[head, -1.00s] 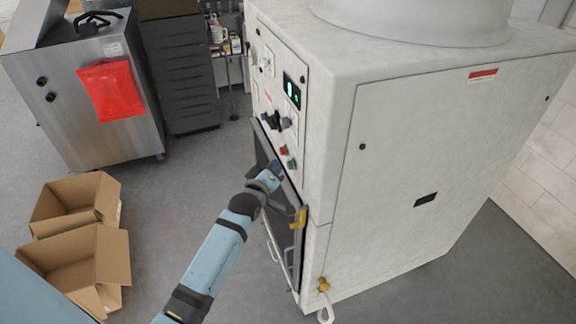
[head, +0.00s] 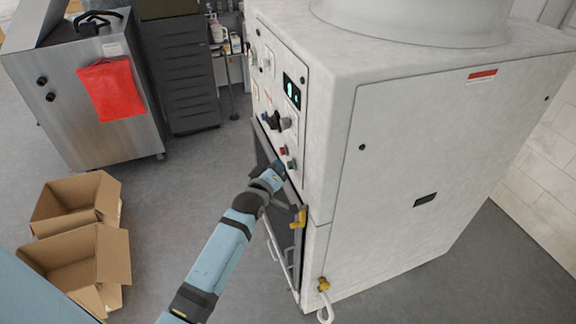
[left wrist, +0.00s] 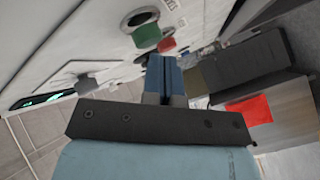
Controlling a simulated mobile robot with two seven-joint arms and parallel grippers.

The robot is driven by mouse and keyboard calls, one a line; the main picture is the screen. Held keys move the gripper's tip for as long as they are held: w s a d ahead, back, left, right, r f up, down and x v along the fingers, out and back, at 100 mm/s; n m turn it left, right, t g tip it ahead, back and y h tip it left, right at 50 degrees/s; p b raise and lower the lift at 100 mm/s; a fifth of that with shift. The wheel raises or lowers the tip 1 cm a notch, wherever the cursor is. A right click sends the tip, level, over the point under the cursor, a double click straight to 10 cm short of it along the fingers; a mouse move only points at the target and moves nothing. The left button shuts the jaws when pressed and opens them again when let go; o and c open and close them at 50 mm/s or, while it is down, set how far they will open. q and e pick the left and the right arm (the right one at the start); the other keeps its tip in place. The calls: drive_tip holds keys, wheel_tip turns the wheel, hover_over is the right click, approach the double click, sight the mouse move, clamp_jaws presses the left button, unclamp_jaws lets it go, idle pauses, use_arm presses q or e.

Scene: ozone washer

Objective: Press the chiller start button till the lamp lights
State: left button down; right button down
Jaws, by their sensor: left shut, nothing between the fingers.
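The chiller is a tall white cabinet (head: 420,150) filling the right of the head view. On its front panel are a red button (head: 283,151) and a green button (head: 291,164). In the left wrist view the green button (left wrist: 147,37) sits in a metal ring, with the red button (left wrist: 166,45) beside it. My left gripper (head: 279,167) is shut and empty, close to these buttons. In the left wrist view its blue fingertips (left wrist: 162,62) are just below the red button; contact cannot be told. No lit button lamp can be made out. My right gripper is out of view.
A lit display (head: 291,91) and a dark knob (head: 274,121) are higher on the panel. A yellow fitting (head: 299,218) and handles stick out below. Cardboard boxes (head: 115,258) lie on the floor at left; a steel cabinet (head: 88,135) stands behind.

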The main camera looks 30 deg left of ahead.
use_arm(q)
drive_tip(key=shift+w+d, duration=0.25)
drive_tip(key=shift+w, duration=0.1)
idle(0.4)
drive_tip(key=shift+s+a, duration=0.1)
idle(0.3)
drive_tip(key=shift+s+a+p, duration=0.45)
drive_tip(key=shift+s+p, duration=0.1)
drive_tip(key=shift+s, duration=0.1)
drive_tip(key=s+a+p, duration=0.2)
drive_tip(key=s+a, duration=0.1)
drive_tip(key=shift+s+a, duration=0.1)
drive_tip(key=shift+s, duration=0.2)
idle(0.8)
